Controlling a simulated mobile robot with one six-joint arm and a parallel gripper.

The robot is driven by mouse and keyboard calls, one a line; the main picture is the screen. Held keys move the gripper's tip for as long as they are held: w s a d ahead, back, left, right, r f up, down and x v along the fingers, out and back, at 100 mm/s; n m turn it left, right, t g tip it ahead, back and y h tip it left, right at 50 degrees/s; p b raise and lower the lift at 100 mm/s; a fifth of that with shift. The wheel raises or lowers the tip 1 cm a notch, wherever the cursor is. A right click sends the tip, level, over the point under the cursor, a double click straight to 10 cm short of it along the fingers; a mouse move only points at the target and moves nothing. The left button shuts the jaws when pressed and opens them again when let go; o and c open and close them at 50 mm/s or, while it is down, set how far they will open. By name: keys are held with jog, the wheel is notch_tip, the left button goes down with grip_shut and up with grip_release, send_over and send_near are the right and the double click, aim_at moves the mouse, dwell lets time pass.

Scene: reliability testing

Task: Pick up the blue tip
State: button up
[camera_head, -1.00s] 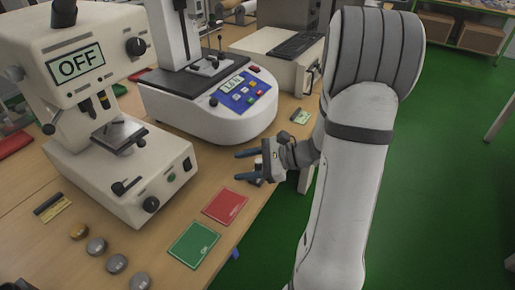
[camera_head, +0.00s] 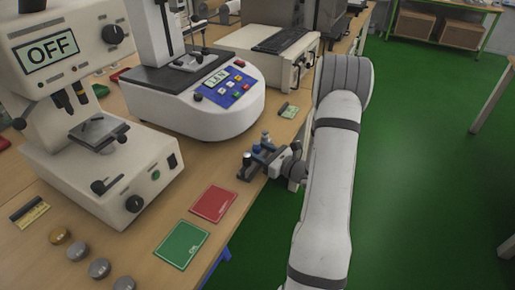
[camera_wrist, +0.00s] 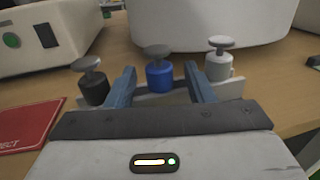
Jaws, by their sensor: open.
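The blue tip (camera_wrist: 159,76) shows in the wrist view, upright with a grey disc-shaped top, in a small light holder (camera_wrist: 182,97). A black tip (camera_wrist: 91,86) stands to its left and a grey-white tip (camera_wrist: 218,64) to its right. My gripper (camera_wrist: 162,82) is open, with one blue finger on each side of the blue tip. I cannot tell whether the fingers touch it. In the head view my gripper (camera_head: 259,158) is low at the table's right edge, and it partly hides the tips.
A red card (camera_head: 214,204) and a green card (camera_head: 182,245) lie on the table in front. A white tester with a blue panel (camera_head: 232,87) stands behind the tips. A machine showing OFF (camera_head: 62,53) is at left. Several round metal pieces (camera_head: 77,252) lie front left. Green floor lies right.

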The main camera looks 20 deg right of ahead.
jog(key=shift+w+a, duration=0.3)
jog(key=shift+w, duration=0.3)
jog(key=shift+c, duration=0.5)
jog(key=c, duration=0.9)
